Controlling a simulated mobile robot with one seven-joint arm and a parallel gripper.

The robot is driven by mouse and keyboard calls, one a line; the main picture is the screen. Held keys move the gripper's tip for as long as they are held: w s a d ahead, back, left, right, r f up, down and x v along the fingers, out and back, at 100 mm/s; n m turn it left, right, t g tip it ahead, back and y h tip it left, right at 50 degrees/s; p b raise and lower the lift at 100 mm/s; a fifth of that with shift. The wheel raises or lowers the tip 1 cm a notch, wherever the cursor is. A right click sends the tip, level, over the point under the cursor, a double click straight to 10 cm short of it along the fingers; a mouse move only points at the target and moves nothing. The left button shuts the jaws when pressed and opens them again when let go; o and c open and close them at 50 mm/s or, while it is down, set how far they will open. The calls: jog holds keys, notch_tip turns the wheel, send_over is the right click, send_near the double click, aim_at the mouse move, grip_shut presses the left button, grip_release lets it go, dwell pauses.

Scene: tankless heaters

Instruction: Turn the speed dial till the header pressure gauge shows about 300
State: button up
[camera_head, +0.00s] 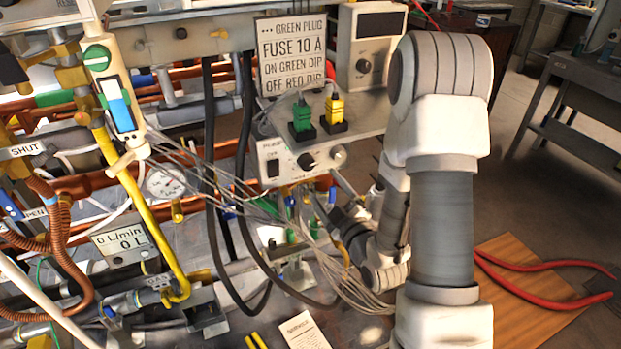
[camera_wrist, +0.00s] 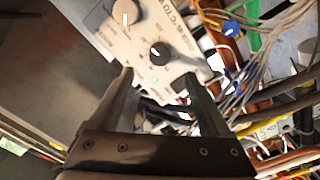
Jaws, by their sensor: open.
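A pale control box (camera_head: 285,160) carries a black dial (camera_head: 307,160) with a white pointer mark; its lettering is too small to read surely as speed. In the wrist view the black dial (camera_wrist: 160,53) lies just beyond and between my fingertips, apart from them as far as I can tell. A paler knob (camera_wrist: 124,12) sits beside it. My gripper (camera_wrist: 158,78) is open and empty, facing the panel. In the head view my gripper (camera_head: 326,190) is just below the box. A round white gauge (camera_head: 165,183) at left is partly hidden by wires; its reading is unclear.
Green (camera_head: 302,119) and yellow (camera_head: 335,108) plugs stand on top of the box, before a fuse sign (camera_head: 290,52). Loose pale wires (camera_head: 262,205) and black hoses (camera_head: 213,150) hang beside and below it. A flow display (camera_head: 125,241) reads 0 L/min.

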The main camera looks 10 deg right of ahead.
aim_at(309, 166)
jog(key=shift+w+f+b, duration=0.1)
jog(key=shift+f+b, duration=0.1)
jog(key=shift+b, duration=0.25)
jog(key=w, duration=0.3)
jog(key=w+a, duration=0.1)
jog(key=w, duration=0.4)
jog(key=shift+w+a+r, duration=0.2)
jog(key=shift+w+a, duration=0.1)
jog(key=shift+a, duration=0.1)
jog(key=shift+c, duration=0.2)
grip_shut()
jog(key=shift+f+m+b, duration=0.2)
jog(key=shift+m+b, duration=0.2)
jog(key=shift+b, duration=0.7)
jog(key=shift+r+m+b, duration=0.15)
jog(key=shift+m+b, duration=0.35)
jog(key=shift+o, duration=0.2)
grip_release()
